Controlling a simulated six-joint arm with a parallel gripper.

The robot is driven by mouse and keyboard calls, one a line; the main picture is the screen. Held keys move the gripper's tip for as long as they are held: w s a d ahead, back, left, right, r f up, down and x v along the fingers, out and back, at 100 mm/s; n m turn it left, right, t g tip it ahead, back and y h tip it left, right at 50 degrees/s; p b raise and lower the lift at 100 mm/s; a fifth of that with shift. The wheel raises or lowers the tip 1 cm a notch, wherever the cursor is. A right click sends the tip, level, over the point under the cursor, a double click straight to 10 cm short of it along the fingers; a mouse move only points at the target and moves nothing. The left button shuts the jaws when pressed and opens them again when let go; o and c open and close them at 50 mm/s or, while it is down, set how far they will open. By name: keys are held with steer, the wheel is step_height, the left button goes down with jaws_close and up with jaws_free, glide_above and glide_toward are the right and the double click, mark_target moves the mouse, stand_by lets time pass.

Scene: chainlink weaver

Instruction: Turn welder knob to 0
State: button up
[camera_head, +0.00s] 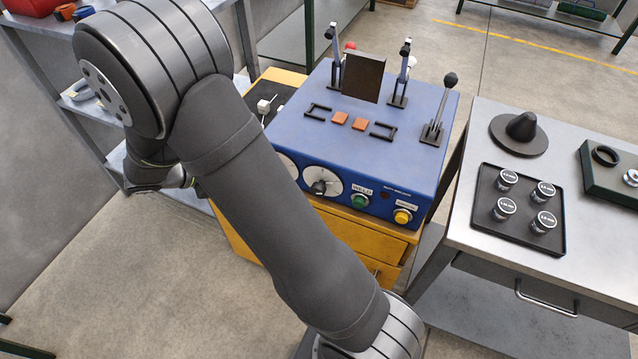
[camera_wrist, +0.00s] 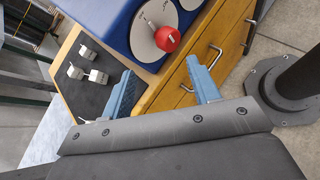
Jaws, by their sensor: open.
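The blue welder box (camera_head: 370,140) stands on a yellow cabinet. Its front has a round white dial with a black knob (camera_head: 320,187); a second dial (camera_head: 287,165) is mostly hidden behind my arm. The wrist view shows the box's corner (camera_wrist: 95,12) and a grey-white dial (camera_wrist: 145,40) with a red ball-shaped knob (camera_wrist: 167,39) in front of it. I cannot read the dial settings. My gripper (camera_wrist: 163,88) is open and empty, its blue fingers apart, with the red knob beyond the gap between them. Its fingers are hidden in the head view.
A green button (camera_head: 360,201) and a yellow button (camera_head: 402,216) sit right of the dials. Upright levers (camera_head: 436,112) stand on the box top. White blocks (camera_wrist: 90,60) lie on a black mat beside the box. Yellow drawers with handles (camera_wrist: 215,55) are below. A steel table (camera_head: 590,240) stands at right.

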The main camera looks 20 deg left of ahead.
steer(key=s+d+f+n+t, duration=0.2)
steer(key=s+d+f+t, duration=0.2)
steer(key=s+d+f, duration=0.35)
steer(key=n+t+y, duration=0.4)
steer(key=y, duration=0.2)
glide_toward(316, 193)
steer(key=shift+w+f, duration=0.15)
steer(key=shift+w, duration=4.4)
steer(key=c, duration=1)
